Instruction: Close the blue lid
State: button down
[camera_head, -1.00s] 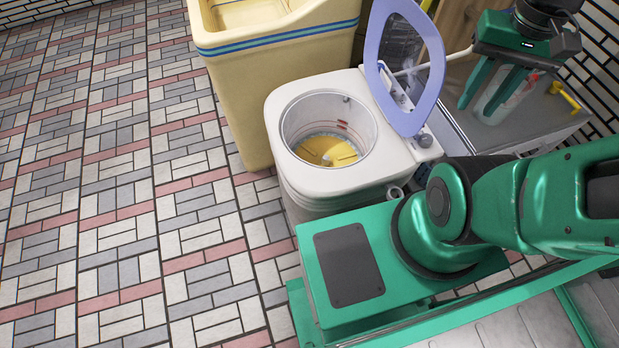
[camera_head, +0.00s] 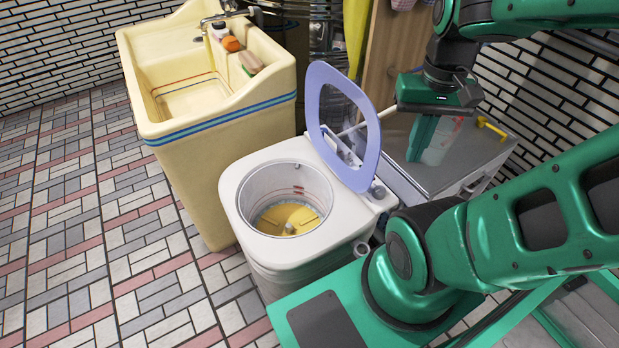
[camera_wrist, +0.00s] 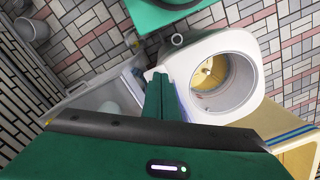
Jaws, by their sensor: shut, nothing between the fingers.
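The blue lid (camera_head: 371,147) is a pale blue-violet ring with a clear window, standing raised on its hinge at the right rear of the white washing machine (camera_head: 240,178). The round tub under it is open, with a yellow bottom. My gripper (camera_head: 424,150) is to the right of the lid, pointing down, apart from it in the head view. It is shut and empty. In the wrist view my green fingers (camera_wrist: 160,98) reach toward the machine (camera_wrist: 245,55), and the lid shows only as a thin blue edge beside them, mostly hidden.
A yellow sink (camera_head: 215,140) with a soap bar and an orange item on its rim stands behind left of the machine. A grey-topped cabinet (camera_head: 480,147) is under my gripper. A brick wall is at right. Tiled floor (camera_head: 100,240) is clear at left.

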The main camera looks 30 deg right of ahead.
jog(key=w+d+r+m+h, duration=0.1)
jog(key=w+d+r+m, duration=0.2)
jog(key=w, duration=0.5)
jog(key=w+d+r+m, duration=0.1)
jog(key=w+r+m, duration=0.3)
jog(key=w, duration=0.4)
jog(key=w+d+r+m+h, duration=0.1)
jog(key=w+d+r+m, duration=0.2)
jog(key=w, duration=0.6)
jog(key=a+f, duration=0.3)
jog(key=f, duration=0.5)
jog(key=shift+s+f+m, duration=0.15)
jog(key=shift+f+m, duration=0.25)
jog(key=shift+a, duration=0.1)
